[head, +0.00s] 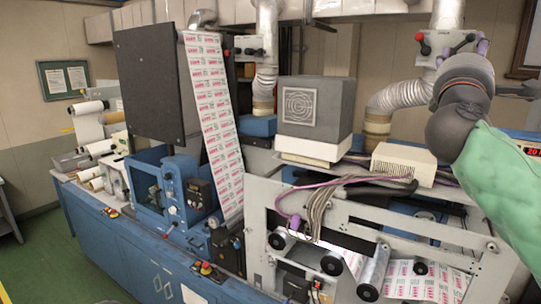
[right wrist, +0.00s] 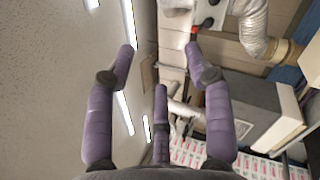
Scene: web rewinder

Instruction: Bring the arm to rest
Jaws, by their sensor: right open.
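My right arm, in a green sleeve (head: 490,190), comes in from the right edge in the head view and reaches up. My right gripper (head: 468,48) is raised high at the upper right, above the machine, with parts of its purple fingers showing around the dark wrist. In the right wrist view the gripper (right wrist: 160,58) has its three purple fingers spread, with nothing between them. The fingers point toward the upper wall and ceiling. My left gripper is not in view.
The blue rewinder (head: 135,250) fills the middle, with a printed web (head: 213,120) running down it. A silver duct (head: 405,97) and a white box with dark and red handles (head: 433,47) are close to the right gripper. Green floor (head: 35,250) is clear at left.

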